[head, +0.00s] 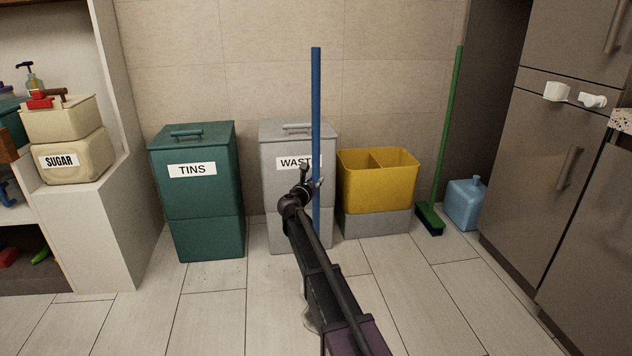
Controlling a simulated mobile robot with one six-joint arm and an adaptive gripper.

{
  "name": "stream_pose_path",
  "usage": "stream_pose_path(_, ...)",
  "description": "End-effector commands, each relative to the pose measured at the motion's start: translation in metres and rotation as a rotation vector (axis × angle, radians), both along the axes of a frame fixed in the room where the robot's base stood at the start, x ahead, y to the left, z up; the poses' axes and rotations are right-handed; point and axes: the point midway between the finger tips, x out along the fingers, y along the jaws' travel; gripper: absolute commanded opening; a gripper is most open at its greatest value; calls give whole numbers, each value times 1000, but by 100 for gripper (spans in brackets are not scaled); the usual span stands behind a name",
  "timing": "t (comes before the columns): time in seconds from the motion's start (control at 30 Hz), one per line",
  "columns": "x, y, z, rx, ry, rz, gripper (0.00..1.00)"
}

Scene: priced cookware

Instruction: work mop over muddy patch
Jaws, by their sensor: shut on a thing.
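A long blue pole (316,100), apparently the mop's handle, stands upright in front of the grey WASTE bin. My gripper (313,184) is shut on this handle at about its middle. My arm comes up from the bottom of the picture and covers the handle's lower end, so the mop head is hidden. A faint greyish smear (309,318) shows on the floor beside my arm's left edge; most of it is covered, and I cannot tell whether it is the muddy patch.
A green TINS bin (192,230), the grey WASTE bin (282,190) and a yellow-and-grey bucket (378,195) line the wall. A green broom (445,140) and blue jug (465,204) stand right, near dark cabinets (560,250). Shelving (105,225) is left. The front floor is mostly clear.

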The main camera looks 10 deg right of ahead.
Motion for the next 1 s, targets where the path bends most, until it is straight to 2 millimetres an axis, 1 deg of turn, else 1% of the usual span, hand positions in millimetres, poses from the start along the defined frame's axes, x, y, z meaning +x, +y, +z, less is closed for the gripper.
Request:
stream_pose_path(0.5,0,0,0,-1,0,0,0)
stream_pose_path(1.0,0,1,-6,-1,0,1,0)
